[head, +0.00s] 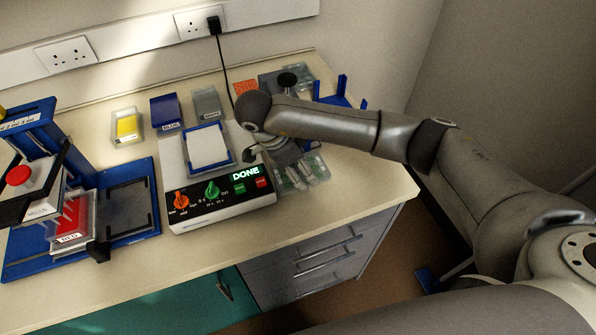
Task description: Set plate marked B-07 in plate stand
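My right arm reaches in from the right, and its gripper (302,176) points down over a clear plate (321,164) at the bench's front right, beside the white device. The fingers overlap the plate, and I cannot tell whether they grip it. A blue frame with upright posts (342,83), apparently the plate stand, stands behind my forearm, which hides much of it. No B-07 marking is readable from here. My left gripper is not in view.
The white device (225,199) shows DONE and carries a white-topped plate (207,147) in a blue frame. A blue press (137,180) with a red block (72,221) stands at left. Yellow (127,126), blue (166,111) and grey (207,103) boxes line the back. The front-left bench edge is clear.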

